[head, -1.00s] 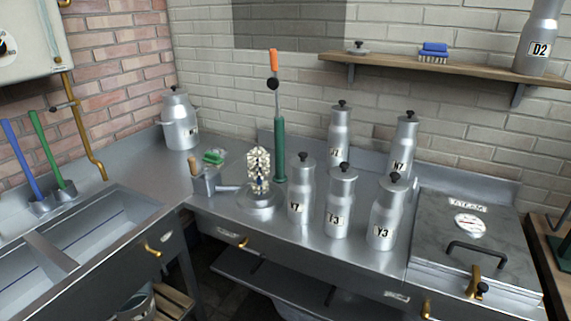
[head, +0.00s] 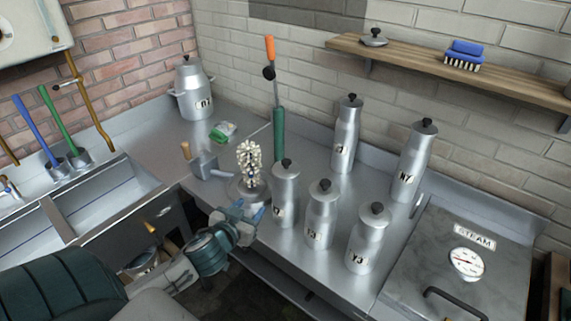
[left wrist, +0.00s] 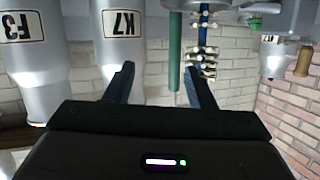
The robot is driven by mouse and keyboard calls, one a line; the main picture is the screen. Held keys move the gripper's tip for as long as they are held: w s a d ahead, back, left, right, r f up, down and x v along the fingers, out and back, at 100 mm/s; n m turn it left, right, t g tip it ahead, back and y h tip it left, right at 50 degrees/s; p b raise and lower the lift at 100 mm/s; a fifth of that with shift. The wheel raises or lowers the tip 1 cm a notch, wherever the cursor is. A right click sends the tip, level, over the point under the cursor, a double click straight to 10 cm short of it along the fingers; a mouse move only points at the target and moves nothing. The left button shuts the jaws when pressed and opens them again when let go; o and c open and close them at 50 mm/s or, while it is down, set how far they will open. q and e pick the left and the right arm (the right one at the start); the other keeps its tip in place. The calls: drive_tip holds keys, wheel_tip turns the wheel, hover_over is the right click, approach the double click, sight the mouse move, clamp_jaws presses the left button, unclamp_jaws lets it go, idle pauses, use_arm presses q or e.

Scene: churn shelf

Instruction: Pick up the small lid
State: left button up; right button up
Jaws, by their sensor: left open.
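A small grey lid with a black knob (head: 373,39) lies on the left end of the wooden wall shelf. My left gripper (head: 256,212) is low in front of the counter, beside the can marked K7 (head: 285,185), far below the lid. In the left wrist view, which is upside down, its two dark fingers (left wrist: 158,72) are apart with nothing between them. The K7 can (left wrist: 118,35) is close by there. The lid does not show in the wrist view. My right gripper is not in view.
The shelf (head: 430,65) also holds a blue brush (head: 464,53). Several lidded cans, such as Y3 (head: 367,240), crowd the counter below. A green post with an orange tip (head: 279,130) rises near a beaded stand (head: 250,165). A steam chest (head: 450,270) stands at right.

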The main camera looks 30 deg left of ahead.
sight(289, 159)
use_arm(q)
drive_tip(key=w+d+r+t+h, duration=0.1)
drive_tip(key=w+r, duration=0.2)
drive_tip(key=w+d+r+m+t+h+p, duration=0.1)
drive_tip(key=w+r+h, duration=0.1)
drive_tip(key=r, duration=0.2)
drive_tip(key=w+d+r+m+t+h+p, duration=0.1)
drive_tip(key=w+r, duration=0.2)
drive_tip(key=r, duration=0.1)
drive_tip(key=shift+w+t+h, duration=0.3)
drive_tip(key=shift+w+d, duration=0.1)
drive_tip(key=shift+w, duration=0.3)
drive_tip(key=shift+w+d+f+p, duration=0.1)
drive_tip(key=shift+w+p, duration=0.45)
drive_tip(key=w, duration=0.2)
drive_tip(key=w+p, duration=0.1)
drive_tip(key=shift+d+f, duration=0.25)
drive_tip(key=shift+d, duration=0.05)
drive_tip(key=shift+w+f, duration=0.1)
drive_tip(key=shift+w, duration=0.4)
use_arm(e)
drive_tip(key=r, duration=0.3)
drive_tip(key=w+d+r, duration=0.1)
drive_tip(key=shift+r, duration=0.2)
